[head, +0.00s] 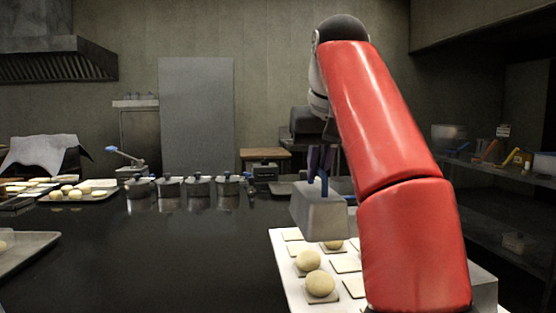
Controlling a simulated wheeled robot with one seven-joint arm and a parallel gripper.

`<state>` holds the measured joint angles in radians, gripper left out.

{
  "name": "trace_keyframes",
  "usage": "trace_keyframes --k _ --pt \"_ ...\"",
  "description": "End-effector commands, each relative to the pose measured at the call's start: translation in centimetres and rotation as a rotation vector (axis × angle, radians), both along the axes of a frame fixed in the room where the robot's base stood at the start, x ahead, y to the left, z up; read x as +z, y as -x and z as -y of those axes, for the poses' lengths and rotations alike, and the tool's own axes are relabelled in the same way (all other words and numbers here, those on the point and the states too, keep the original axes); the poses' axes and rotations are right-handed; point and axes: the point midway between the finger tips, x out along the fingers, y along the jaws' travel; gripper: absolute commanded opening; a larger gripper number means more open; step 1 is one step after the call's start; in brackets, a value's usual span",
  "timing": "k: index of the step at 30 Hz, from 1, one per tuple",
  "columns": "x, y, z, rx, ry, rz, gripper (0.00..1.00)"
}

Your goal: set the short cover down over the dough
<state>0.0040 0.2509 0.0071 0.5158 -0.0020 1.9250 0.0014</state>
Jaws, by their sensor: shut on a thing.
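The short cover (318,215) is a grey box-like piece with a blue handle on top. My gripper (319,172) is dark, small in view, and shut on that handle. The cover hangs roughly upright over the far part of a white board (286,273). Round dough balls (308,261) sit on pale square pieces on this board. One ball (320,284) is nearest, and another (334,244) shows partly just below the cover's lower edge. I cannot tell whether the cover touches the board. My red arm hides the board's right side.
Several lidded pots (198,186) stand in a row along the far edge of the dark counter (170,250). A tray (28,250) is at the left edge, with more dough trays (90,194) behind it. Shelves with small items (490,151) line the right. The middle counter is clear.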

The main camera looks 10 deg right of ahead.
Motion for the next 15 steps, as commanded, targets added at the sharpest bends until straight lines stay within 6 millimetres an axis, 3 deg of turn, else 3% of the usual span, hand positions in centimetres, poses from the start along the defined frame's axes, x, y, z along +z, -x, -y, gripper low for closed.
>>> trace_keyframes --k 5,15 --pt "-0.2 0.1 0.0 -0.001 0.0 0.002 0.0" --pt "-2.5 0.1 0.0 0.0 0.0 -0.001 0.0"
